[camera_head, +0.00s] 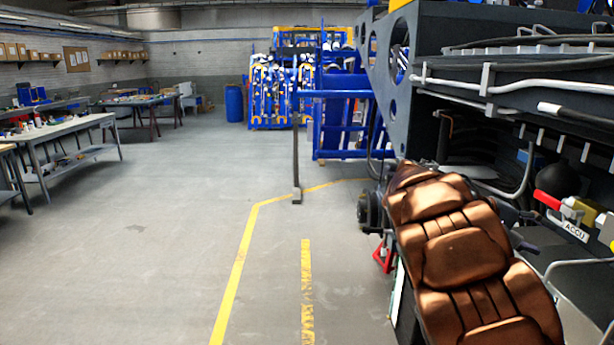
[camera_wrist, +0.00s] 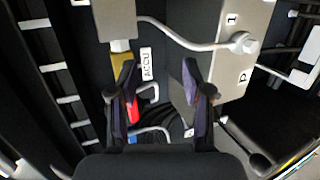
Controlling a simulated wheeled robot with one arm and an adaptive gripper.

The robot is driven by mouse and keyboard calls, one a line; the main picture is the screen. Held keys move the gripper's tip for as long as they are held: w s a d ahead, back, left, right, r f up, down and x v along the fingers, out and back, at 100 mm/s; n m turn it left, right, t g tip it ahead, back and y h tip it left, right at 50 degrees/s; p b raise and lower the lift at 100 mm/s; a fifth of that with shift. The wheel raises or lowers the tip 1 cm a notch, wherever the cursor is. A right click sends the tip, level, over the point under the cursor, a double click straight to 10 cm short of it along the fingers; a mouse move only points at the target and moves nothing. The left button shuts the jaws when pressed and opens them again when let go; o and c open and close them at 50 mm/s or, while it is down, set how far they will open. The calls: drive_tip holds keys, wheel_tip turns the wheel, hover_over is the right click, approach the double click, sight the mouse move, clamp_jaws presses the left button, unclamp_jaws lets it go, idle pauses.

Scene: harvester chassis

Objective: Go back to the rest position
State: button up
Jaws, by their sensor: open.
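My gripper (camera_wrist: 158,78) shows in the wrist view with its two dark fingers spread apart. It is open and nothing is held between the fingers. Behind the fingers are a white ACCU label (camera_wrist: 146,63), a yellow part (camera_wrist: 122,62) and a red part (camera_wrist: 133,110), partly covered by the left finger. The head view shows the ACCU label (camera_head: 576,231) on the chassis at the right, by a red handle (camera_head: 547,200). My gripper does not show in the head view.
The dark chassis (camera_head: 470,22) fills the right side, with cables and pipes. A workbench (camera_head: 75,127) is at the left. The grey floor (camera_head: 140,240) between is clear. A blue barrel (camera_head: 234,103) stands far back.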

drive_tip(key=s+a+f+y, duration=0.4)
drive_tip(key=s+a+f, duration=0.2)
drive_tip(key=s+a, duration=0.4)
drive_tip(key=s+a+f+y, duration=0.5)
drive_tip(key=s+a, duration=0.5)
drive_tip(key=s, duration=0.2)
drive_tip(key=s+a+f+n+y, duration=0.1)
drive_tip(key=s+a+f+y, duration=0.3)
drive_tip(key=s+a+f, duration=0.3)
drive_tip(key=s+a, duration=0.3)
drive_tip(key=s, duration=0.1)
drive_tip(key=shift+s+a+t+y, duration=0.15)
drive_tip(key=shift+a+t+y, duration=0.15)
drive_tip(key=shift+a+y, duration=0.1)
drive_tip(key=shift+d, duration=0.1)
drive_tip(key=shift+c, duration=0.6)
drive_tip(key=shift+d, duration=0.1)
